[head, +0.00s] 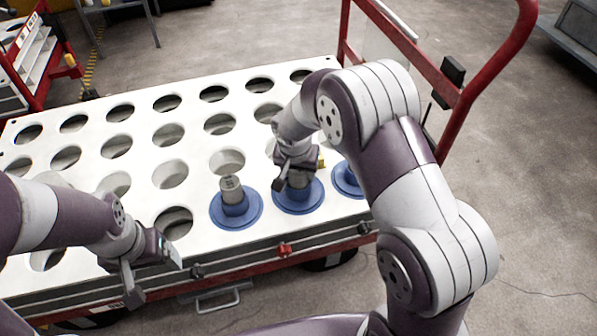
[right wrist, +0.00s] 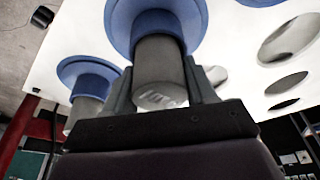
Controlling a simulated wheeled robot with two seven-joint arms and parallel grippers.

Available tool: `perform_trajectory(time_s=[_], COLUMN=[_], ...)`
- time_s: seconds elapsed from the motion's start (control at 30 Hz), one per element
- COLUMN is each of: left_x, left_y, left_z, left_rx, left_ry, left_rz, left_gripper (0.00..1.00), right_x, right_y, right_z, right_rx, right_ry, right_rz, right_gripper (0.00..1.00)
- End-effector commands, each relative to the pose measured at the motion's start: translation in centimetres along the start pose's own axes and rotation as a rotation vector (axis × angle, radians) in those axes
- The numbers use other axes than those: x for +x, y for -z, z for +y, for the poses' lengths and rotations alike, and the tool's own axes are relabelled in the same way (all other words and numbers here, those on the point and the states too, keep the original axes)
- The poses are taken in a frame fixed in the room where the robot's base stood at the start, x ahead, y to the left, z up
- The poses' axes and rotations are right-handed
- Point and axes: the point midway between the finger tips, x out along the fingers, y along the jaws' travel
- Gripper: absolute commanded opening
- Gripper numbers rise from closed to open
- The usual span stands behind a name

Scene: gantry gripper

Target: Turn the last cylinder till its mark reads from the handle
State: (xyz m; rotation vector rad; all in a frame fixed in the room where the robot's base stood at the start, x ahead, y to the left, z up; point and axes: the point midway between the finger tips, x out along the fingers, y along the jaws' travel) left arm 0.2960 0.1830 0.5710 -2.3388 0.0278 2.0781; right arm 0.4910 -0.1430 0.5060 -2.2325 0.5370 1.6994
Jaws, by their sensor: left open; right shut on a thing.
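Three grey cylinders with blue flanges stand in the front row of the cart's white top. The left cylinder (head: 233,196) stands free, with a mark on its end. My right gripper (head: 296,165) is shut on the middle cylinder (head: 298,194); in the right wrist view this held cylinder (right wrist: 158,70) sits between both fingers, and a mark shows on its end, too blurred to read. The right cylinder (head: 345,180) is partly hidden behind my right arm; a neighbouring cylinder (right wrist: 90,92) shows in the right wrist view. My left gripper (head: 150,272) is open and empty over the cart's front left edge.
The white top (head: 140,192) has rows of empty round holes to the left and back. The red handle (head: 497,62) rises at the cart's right end. A red rack (head: 38,50) stands back left. Floor to the right is clear.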

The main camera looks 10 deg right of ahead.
Motion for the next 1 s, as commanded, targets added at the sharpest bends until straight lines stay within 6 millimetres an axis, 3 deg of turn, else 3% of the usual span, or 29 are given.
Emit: perform_trajectory(time_s=[0.13,0.47,0.5,0.57,0.87,1.0], left_x=[1.4,1.4,1.4,1.4,1.3,-0.3], left_y=[-0.2,-0.2,-0.2,-0.2,-0.1,0.0], left_z=[0.0,0.0,0.0,0.0,0.0,0.0], left_rx=[0.000,0.000,0.000,0.000,0.000,0.000], left_ry=[0.000,0.000,0.000,0.000,0.000,0.000], left_rz=[0.000,0.000,0.000,0.000,0.000,0.000], left_gripper=[0.83,0.83,0.83,0.83,0.83,0.83], right_x=[0.3,-0.1,-0.1,-0.1,-0.3,-3.1], right_y=[0.0,0.1,0.1,0.1,0.0,0.2], right_z=[-0.1,0.0,0.0,0.0,0.1,-0.1], right_rx=[0.092,0.143,0.143,0.143,0.142,0.143], right_ry=[-0.023,-0.039,-0.039,-0.039,-0.040,-0.038], right_rz=[0.004,0.003,0.003,0.002,0.001,0.002], right_gripper=[0.00,0.00,0.69,0.85,0.85,0.85])
